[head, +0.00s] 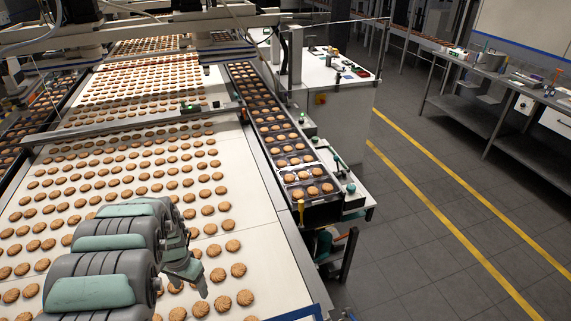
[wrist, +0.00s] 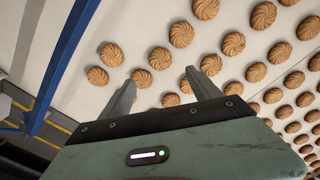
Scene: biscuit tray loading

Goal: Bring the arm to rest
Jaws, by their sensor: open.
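My gripper (head: 191,281) is at the lower left of the head view, above the white conveyor belt (head: 268,262) near its right side. In the wrist view my gripper (wrist: 157,88) shows two grey fingers spread apart with nothing held between them. Rows of round swirled biscuits (head: 238,270) lie on the belt around and below it. In the wrist view a biscuit (wrist: 142,78) shows in the gap between the fingers, down on the belt. My arm hides part of the belt in the head view.
A narrow lane of dark trays (head: 322,209) filled with biscuits runs along the belt's right side. A metal bar (head: 150,124) crosses above the belt. A blue frame edge (wrist: 66,62) shows in the wrist view. The floor (head: 400,230) at right is clear.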

